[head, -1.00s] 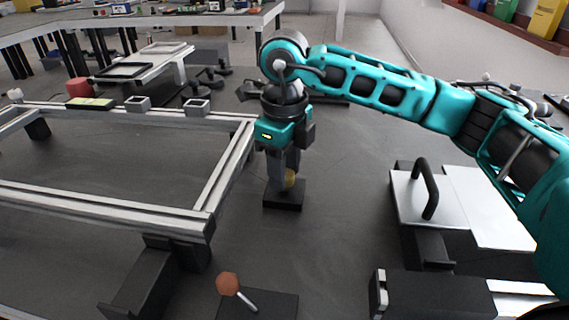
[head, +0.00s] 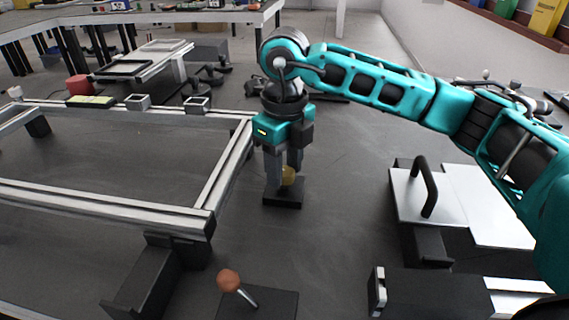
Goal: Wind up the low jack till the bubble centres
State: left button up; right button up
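An orange-brown ball knob on a short rod (head: 229,281) stands by a dark plate in front. My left gripper is not in view.
A silver plate with a black handle (head: 425,190) stands at the right. A dark block (head: 160,275) supports the frame's near right corner. A red cylinder (head: 78,88) and a long bench (head: 140,18) are at the back. Dark floor lies open in the middle.

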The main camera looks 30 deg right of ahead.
aim_at(284, 171)
jog(key=o, duration=0.3)
jog(key=shift+o, duration=0.2)
notch_tip(284, 171, up, 13)
jog(key=p, duration=0.3)
jog(key=shift+f, duration=0.1)
dwell(0.4)
